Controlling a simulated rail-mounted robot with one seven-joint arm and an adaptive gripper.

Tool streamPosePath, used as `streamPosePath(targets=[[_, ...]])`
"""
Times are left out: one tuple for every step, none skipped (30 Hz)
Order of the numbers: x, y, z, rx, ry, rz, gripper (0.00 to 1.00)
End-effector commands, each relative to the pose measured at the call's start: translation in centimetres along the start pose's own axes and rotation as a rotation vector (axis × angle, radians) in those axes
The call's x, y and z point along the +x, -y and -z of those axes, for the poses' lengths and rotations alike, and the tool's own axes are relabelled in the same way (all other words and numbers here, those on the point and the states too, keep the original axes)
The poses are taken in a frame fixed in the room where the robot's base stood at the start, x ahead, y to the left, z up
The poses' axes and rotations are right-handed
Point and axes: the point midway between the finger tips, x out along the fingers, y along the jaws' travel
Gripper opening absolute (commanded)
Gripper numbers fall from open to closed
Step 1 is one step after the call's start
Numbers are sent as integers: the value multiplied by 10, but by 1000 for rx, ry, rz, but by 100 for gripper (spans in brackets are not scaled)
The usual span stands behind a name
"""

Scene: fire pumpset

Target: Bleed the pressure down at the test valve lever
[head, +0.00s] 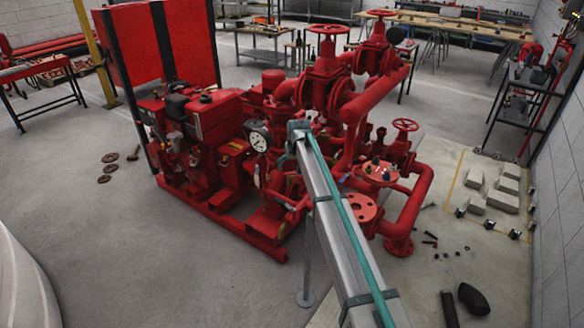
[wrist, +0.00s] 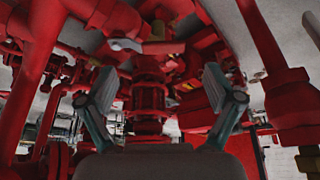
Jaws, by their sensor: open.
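My gripper (wrist: 160,76) is open in the wrist view, with its two teal-grey fingers spread wide and nothing between their tips. Beyond it is a red flanged pipe fitting (wrist: 148,105). A short pale grey, handle-like piece (wrist: 125,44) lies across red pipework above and left of the gap between the fingertips. It may be the test valve lever, but I cannot tell for sure. The gripper appears apart from it. In the head view the red pumpset (head: 215,125) carries a round white pressure gauge (head: 259,138). I cannot make out the lever or gripper there.
A red pipe (wrist: 265,40) with a brass fitting (wrist: 305,135) stands close on the right in the wrist view. Another red pipe (wrist: 38,75) stands on the left. In the head view, grey blocks (head: 492,188) lie on the right floor; the left floor is mostly clear.

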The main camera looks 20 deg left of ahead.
Motion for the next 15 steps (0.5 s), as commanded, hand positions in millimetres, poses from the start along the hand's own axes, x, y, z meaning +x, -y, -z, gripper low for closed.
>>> streamPosePath(targets=[[7,0,1,0,1,0,91],[11,0,2,0,0,0,91],[15,0,2,0,0,0,91],[19,0,1,0,1,0,91],[22,0,1,0,1,0,91],[25,0,1,0,1,0,91],[27,0,1,0,1,0,91],[28,0,0,0,0,0,91],[30,0,0,0,0,0,91],[31,0,0,0,-1,0,91],[32,0,0,0,-1,0,91],[32,0,0,0,-1,0,91],[32,0,0,0,-1,0,91],[32,0,0,0,-1,0,91],[32,0,0,0,-1,0,91]])
